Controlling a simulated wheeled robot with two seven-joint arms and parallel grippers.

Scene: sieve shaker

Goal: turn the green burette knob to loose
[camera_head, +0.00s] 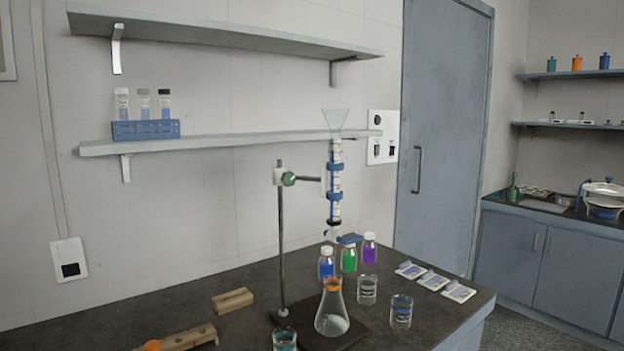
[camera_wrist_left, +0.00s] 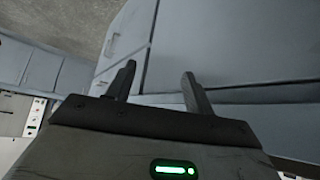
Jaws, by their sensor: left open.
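The green knob (camera_head: 288,179) sits on the clamp at the top of a thin metal stand (camera_head: 282,235) on the dark bench. A burette (camera_head: 335,185) with blue clamps and a clear funnel (camera_head: 335,119) on top is held upright to the right of the knob. A conical flask (camera_head: 332,310) with an orange collar stands below the burette. My left gripper (camera_wrist_left: 158,85) shows only in the left wrist view, open and empty, in front of grey-blue cabinet panels. The knob is not in that view. My right gripper is in neither view.
Small bottles (camera_head: 326,262) and glass beakers (camera_head: 401,312) stand around the flask. A wooden block (camera_head: 232,300) lies left of the stand. A wall shelf (camera_head: 230,143) with a blue test-tube rack (camera_head: 146,129) is behind. Flat packets (camera_head: 434,281) lie at the right.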

